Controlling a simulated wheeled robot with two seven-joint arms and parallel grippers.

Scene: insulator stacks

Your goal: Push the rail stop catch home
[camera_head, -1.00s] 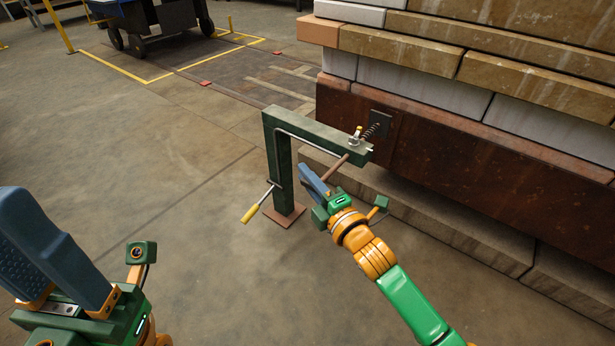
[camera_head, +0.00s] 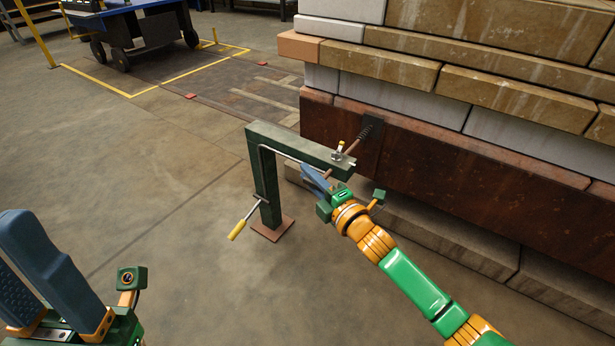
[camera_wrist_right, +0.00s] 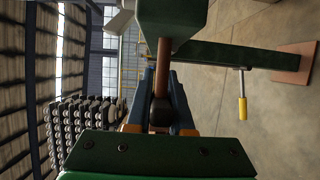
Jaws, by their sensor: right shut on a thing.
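The rail stop is a green post with a level arm (camera_head: 300,145) on a brown foot plate (camera_head: 272,229). Its brown bolt (camera_head: 328,174) passes through the arm's end, and its tip with the spring (camera_head: 363,136) reaches the dark plate on the rusty-red beam. I cannot tell whether the tip is seated. My right gripper (camera_head: 312,178) is shut on the bolt's near end; the right wrist view shows the bolt (camera_wrist_right: 163,70) between the blue fingers. My left gripper (camera_head: 35,265) is open and empty at lower left.
A yellow-handled lever (camera_head: 237,229) hangs from the post's near side. The rusty-red beam (camera_head: 450,170) and stacked blocks (camera_head: 490,95) fill the right. A wheeled cart (camera_head: 135,35) stands at upper left. The floor left of the post is clear.

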